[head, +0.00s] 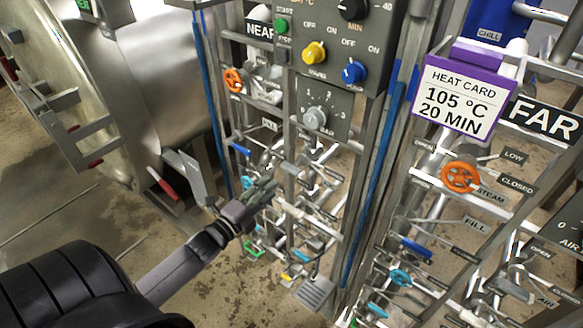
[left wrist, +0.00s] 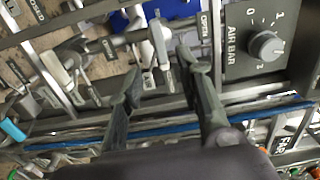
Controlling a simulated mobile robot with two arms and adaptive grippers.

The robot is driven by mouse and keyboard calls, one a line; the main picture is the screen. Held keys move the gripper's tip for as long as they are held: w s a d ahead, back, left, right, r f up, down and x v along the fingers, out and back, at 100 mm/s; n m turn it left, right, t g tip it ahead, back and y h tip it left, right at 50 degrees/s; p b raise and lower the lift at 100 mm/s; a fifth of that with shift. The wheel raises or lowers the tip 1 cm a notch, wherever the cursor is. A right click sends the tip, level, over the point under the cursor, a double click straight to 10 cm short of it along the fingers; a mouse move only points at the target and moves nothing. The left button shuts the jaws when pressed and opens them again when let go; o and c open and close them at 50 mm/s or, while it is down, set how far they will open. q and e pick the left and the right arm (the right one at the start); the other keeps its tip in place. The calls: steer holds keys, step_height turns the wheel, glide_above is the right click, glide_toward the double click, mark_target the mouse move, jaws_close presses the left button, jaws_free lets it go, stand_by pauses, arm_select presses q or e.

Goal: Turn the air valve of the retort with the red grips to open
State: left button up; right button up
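The retort with red grips (head: 165,187) stands at the left in the head view, beside the panel marked NEAR. My left gripper (head: 272,190) reaches into the lower pipework of that panel. In the left wrist view its two fingers (left wrist: 160,75) are apart, with nothing visibly clamped between them. A pale grey lever (left wrist: 161,45) stands between and just beyond the fingertips, close to an OPEN label (left wrist: 205,28). I cannot tell whether a finger touches it. My right gripper is not in view.
A gauge marked AIR BAR (left wrist: 266,45) sits right of the fingers. The near control box with knobs (head: 330,50) hangs above the pipes. An orange handwheel (head: 234,80) is nearby. The FAR panel (head: 543,120) with a heat card (head: 455,97) stands at the right.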

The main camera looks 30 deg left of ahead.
mark_target(290, 172)
arm_select(q)
steer(key=w, duration=0.3)
steer(key=w+p, duration=0.1)
steer(key=w, duration=0.3)
steer(key=w+d, duration=0.1)
steer(key=w, duration=0.3)
steer(key=shift+c, duration=0.5)
jaws_close()
